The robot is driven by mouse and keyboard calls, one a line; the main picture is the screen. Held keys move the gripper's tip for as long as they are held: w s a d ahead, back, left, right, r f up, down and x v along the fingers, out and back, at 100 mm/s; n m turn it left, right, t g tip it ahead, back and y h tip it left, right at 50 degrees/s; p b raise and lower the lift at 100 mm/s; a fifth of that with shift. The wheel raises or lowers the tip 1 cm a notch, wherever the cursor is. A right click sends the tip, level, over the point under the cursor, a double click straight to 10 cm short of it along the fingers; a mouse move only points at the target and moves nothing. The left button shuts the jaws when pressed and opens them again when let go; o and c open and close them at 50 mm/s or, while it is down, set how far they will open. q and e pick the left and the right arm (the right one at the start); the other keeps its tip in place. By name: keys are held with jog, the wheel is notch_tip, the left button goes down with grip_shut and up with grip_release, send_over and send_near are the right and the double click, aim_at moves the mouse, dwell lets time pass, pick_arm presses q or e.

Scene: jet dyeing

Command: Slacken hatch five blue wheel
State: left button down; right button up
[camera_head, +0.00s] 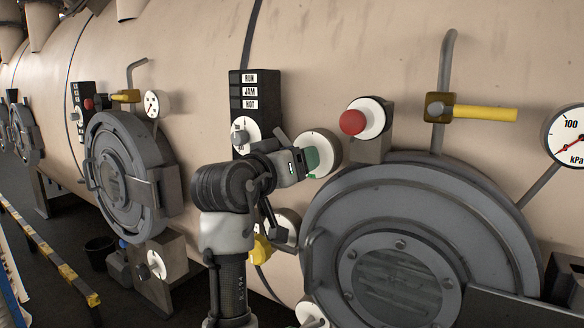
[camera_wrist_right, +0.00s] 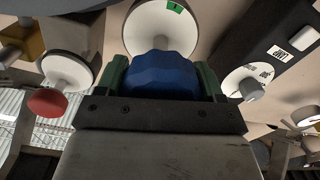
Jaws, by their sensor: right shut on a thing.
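The blue wheel (camera_wrist_right: 160,75) is a ridged knob in front of a round white disc (camera_wrist_right: 168,22) with a green label. My right gripper (camera_wrist_right: 162,82) is shut around it, one green finger on each side. In the head view my right gripper (camera_head: 308,160) reaches the white disc (camera_head: 326,143) on the machine wall, left of the red button. The blue wheel is hidden there behind the gripper. The large grey round hatch (camera_head: 400,270) is below and to the right. I see no readable hatch number. My left gripper is not in view.
A red button (camera_head: 352,122), a yellow-handled lever (camera_head: 485,114) and a kPa gauge (camera_head: 568,137) are to the right. A black RUN/JAM/HOT panel (camera_head: 250,90) with a dial is close on the left. A yellow knob (camera_head: 261,248) is below. Another hatch (camera_head: 130,175) stands farther left.

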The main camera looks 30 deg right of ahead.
jog(key=shift+f, duration=0.15)
dwell(0.3)
jog(key=o, duration=0.9)
